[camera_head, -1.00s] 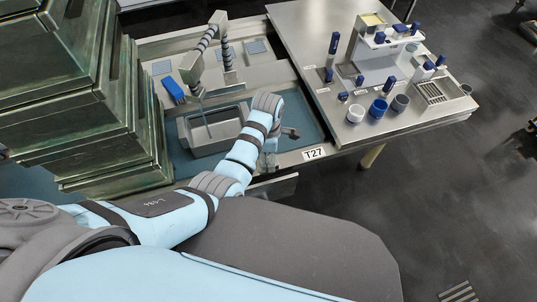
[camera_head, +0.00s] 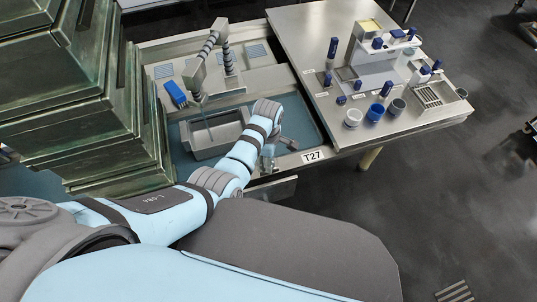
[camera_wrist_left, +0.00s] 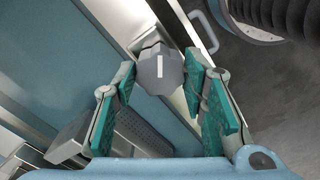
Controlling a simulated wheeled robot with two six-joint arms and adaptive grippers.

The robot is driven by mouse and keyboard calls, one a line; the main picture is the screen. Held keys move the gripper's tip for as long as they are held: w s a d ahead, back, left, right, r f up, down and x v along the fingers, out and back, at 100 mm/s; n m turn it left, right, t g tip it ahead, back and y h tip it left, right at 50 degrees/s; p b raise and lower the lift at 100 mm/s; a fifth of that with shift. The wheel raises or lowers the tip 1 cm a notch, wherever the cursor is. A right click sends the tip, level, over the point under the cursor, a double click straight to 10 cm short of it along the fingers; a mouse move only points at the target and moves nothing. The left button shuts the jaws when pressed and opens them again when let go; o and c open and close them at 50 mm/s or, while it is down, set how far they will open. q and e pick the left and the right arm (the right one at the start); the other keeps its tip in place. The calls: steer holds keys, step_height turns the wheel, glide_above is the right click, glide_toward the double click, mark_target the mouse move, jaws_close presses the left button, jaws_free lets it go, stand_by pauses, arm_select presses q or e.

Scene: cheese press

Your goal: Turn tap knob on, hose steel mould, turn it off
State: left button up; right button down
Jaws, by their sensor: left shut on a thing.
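In the left wrist view, a grey, many-sided tap knob (camera_wrist_left: 158,72) with a white line on its face sits between the teal pads of my left gripper (camera_wrist_left: 162,64). The gripper is shut on it. In the head view, my left gripper (camera_head: 268,160) is at the front edge of the sink, and its fingertips and the knob are hard to make out. The grey rectangular steel mould (camera_head: 232,129) lies in the sink. The tap hose (camera_head: 193,76) hangs above it, with a thin pale line running down into the mould. My right gripper is out of view.
A blue brush or sponge (camera_head: 175,94) lies left of the hose. Tall stacked metal boxes (camera_head: 60,90) stand at the left, close to my arm. A steel table (camera_head: 300,25) at the right carries blue-topped tools and cups.

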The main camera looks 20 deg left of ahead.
arm_select(q)
steer(key=m, duration=0.1)
steer(key=m+p, duration=0.1)
steer(key=shift+w+r+m+p, duration=0.1)
steer(key=shift+r+m+p, duration=0.1)
steer(key=shift+m+p, duration=0.15)
steer(key=m+p, duration=0.1)
steer(key=m, duration=0.2)
steer(key=m+p, duration=0.1)
steer(key=m, duration=0.4)
steer(key=shift+w+f, duration=0.1)
steer(key=o, duration=1.1)
steer(key=shift+f, duration=0.1)
step_height(320, 180, up, 12)
